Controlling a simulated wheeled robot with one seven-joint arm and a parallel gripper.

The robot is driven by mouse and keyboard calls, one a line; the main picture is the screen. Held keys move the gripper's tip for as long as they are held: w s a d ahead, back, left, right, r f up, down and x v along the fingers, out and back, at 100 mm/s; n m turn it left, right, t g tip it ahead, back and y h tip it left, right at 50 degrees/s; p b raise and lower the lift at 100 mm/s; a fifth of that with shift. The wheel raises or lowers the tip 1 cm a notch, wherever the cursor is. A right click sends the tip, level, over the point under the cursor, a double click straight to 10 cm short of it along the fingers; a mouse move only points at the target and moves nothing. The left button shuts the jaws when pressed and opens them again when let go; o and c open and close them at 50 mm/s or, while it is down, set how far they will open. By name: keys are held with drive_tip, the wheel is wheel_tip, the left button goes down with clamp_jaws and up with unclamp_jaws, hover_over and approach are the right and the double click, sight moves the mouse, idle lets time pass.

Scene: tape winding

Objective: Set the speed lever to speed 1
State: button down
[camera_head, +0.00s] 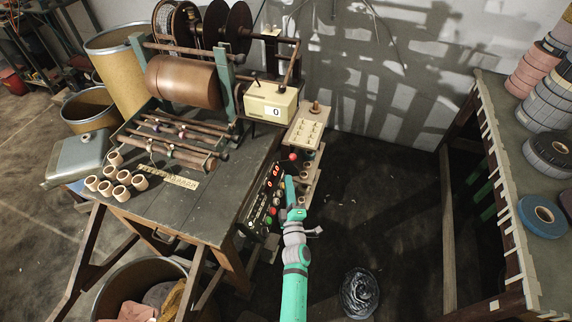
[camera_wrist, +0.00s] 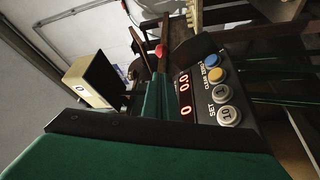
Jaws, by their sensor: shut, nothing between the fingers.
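The speed lever shows as a red ball knob (camera_head: 292,157) at the upper end of the control panel (camera_head: 265,196), on the right side of the bench. In the wrist view the red knob (camera_wrist: 159,50) appears just past the tip of my green gripper (camera_wrist: 158,85). The lever's shaft and any speed marks are hidden or too small to tell. In the head view my gripper (camera_head: 290,182) is shut and empty, just below the knob. I cannot tell whether it touches the lever. The control panel (camera_wrist: 206,130) shows red digits and blue, yellow and white buttons.
A cream counter box (camera_head: 270,102) reading 0 stands behind on the bench (camera_head: 225,185). A winding machine with a copper-coloured drum (camera_head: 183,82) is at the back left. A shelf rack (camera_head: 500,130) with tape rolls stands at right.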

sight(287, 161)
drive_tip(key=w, duration=0.3)
drive_tip(key=w+r, duration=0.1)
drive_tip(key=w, duration=0.2)
drive_tip(key=w+a, duration=0.1)
drive_tip(key=w, duration=0.2)
drive_tip(key=shift+w+r, duration=0.3)
drive_tip(key=shift+w, duration=0.1)
drive_tip(key=shift+d, duration=0.15)
